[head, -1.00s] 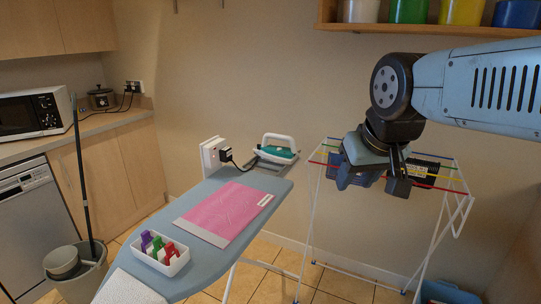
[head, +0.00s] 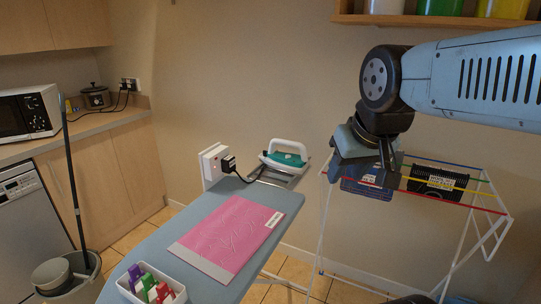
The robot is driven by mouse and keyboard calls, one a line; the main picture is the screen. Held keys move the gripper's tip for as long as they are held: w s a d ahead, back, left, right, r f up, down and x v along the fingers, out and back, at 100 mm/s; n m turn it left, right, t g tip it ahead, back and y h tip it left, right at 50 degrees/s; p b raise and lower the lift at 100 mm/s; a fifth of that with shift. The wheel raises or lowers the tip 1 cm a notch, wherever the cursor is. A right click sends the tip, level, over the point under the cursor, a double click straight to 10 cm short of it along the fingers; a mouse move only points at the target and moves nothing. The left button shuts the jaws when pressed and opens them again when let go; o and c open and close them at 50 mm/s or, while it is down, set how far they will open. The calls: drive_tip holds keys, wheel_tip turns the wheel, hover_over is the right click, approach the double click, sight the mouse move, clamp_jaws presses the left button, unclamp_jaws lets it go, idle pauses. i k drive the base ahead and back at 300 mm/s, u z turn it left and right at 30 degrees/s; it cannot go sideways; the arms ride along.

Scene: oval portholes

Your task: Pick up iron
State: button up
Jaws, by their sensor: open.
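The iron (head: 286,154), white-handled with a teal and white body, rests on the metal rest (head: 272,176) at the far end of the ironing board (head: 282,197). My gripper (head: 370,190) is to the right of the iron in the picture, in front of the drying rack, and apart from the iron. Its jaws are open, and their tips are partly hidden by the wrist housing. I see nothing held in it.
A wall socket with a plug (head: 217,164) and dark cord is beside the iron. The drying rack (head: 323,225) stands at right.

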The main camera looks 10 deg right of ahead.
sight(276, 161)
drive_tip(key=z, duration=0.05)
drive_tip(key=i, duration=1.2)
